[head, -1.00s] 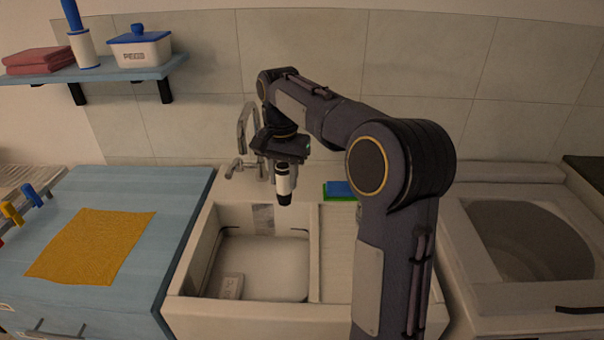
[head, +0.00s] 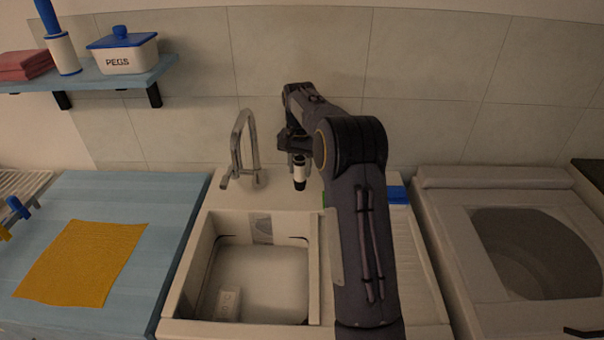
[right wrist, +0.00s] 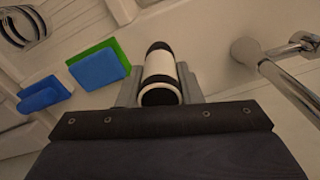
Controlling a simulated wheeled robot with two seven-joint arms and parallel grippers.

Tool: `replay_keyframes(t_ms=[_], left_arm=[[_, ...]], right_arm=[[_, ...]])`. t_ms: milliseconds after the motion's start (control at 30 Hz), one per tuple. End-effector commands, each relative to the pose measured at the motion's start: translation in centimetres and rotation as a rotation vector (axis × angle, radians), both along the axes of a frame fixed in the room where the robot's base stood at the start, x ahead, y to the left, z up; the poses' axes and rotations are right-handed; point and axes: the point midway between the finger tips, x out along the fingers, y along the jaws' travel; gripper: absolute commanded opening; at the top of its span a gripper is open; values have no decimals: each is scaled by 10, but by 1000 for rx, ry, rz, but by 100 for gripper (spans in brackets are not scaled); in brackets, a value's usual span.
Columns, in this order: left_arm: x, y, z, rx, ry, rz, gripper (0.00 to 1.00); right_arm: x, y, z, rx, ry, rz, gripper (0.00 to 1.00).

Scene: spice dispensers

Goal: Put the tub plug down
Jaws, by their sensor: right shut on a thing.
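The tub plug (head: 300,173) appears as a white cylinder with a black band and a dark end. My right gripper (head: 298,157) is shut on it and holds it upright, dark end down, over the ledge behind the sink, right of the tap. In the right wrist view the plug (right wrist: 160,70) sits between the two grey fingers (right wrist: 160,88). I cannot tell whether its lower end touches the ledge. My left gripper is not in view.
The tap (head: 243,150) stands left of the plug, behind the open sink basin (head: 260,275). A blue-and-green sponge-like block (right wrist: 97,66) and a blue piece (right wrist: 40,93) lie nearby. A washing machine (head: 520,250) is right; a blue counter with yellow cloth (head: 82,262) is left.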

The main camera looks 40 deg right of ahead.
Motion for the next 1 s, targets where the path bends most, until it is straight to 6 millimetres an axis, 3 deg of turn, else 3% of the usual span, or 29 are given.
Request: replay_keyframes(t_ms=[267,500,867,900,1000], left_arm=[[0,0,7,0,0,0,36],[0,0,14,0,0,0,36],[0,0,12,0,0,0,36],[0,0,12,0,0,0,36],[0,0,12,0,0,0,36]], right_arm=[[9,-15,-21,1,2,-2,12],[9,-15,-50,1,1,-1,12],[9,-14,-54,1,-1,-1,12],[9,-14,-54,1,-1,-1,35],[9,-14,-54,1,-1,-1,48]])
